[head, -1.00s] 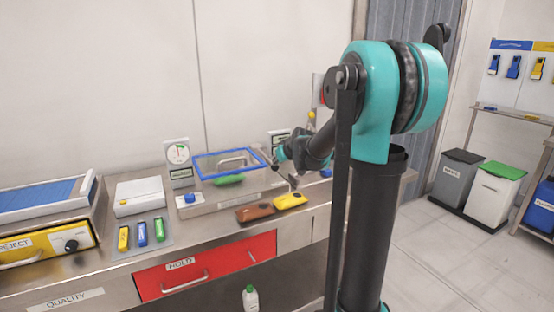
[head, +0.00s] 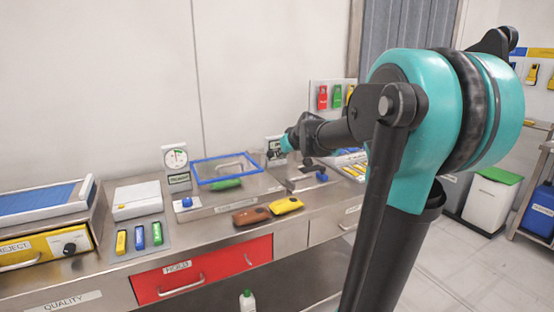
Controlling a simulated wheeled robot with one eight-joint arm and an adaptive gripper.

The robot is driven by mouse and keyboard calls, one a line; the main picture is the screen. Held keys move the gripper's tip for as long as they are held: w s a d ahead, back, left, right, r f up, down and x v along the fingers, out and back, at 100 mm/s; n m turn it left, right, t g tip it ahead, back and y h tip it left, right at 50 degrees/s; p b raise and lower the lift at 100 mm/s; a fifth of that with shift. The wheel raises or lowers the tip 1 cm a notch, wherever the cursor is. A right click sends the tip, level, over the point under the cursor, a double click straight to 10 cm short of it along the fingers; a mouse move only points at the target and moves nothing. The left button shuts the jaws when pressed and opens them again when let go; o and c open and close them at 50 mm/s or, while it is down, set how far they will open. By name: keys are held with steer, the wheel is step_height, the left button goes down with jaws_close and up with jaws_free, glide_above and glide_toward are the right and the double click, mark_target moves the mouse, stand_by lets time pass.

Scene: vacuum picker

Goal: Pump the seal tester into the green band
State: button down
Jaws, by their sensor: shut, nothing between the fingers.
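The seal tester (head: 235,202) stands on the steel bench, with a blue-framed clear cover (head: 198,176) and a metal handle on top. A green pack (head: 227,184) shows at the cover's front edge; I cannot tell whether the cover is fully closed. A blue knob (head: 186,202) sits on its left front. A round dial (head: 176,157) with a green band stands behind it; the needle reading is too small to tell. My gripper (head: 270,156) is shut and empty, above and behind the tester's right end. Its fingers are small and partly lost against a dark-edged sign.
Brown (head: 251,215) and yellow (head: 287,205) packs lie in front of the tester. Another device with a blue knob (head: 322,176) stands to the right. A white box (head: 138,199) and several coloured tags stand left. A red HOLD drawer (head: 205,270) is below.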

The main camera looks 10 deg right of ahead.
steer(key=shift+v, duration=1.45)
steer(key=shift+s+f, duration=0.15)
steer(key=s+d+f+m+g+h, duration=0.2)
steer(key=s+f+g, duration=0.4)
steer(key=s+f, duration=2.1)
steer(key=s+m+h, duration=0.1)
steer(key=s, duration=0.3)
steer(key=shift+f+m, duration=0.4)
steer(key=c, duration=2.2)
jaws_free()
steer(key=shift+w+a, duration=0.1)
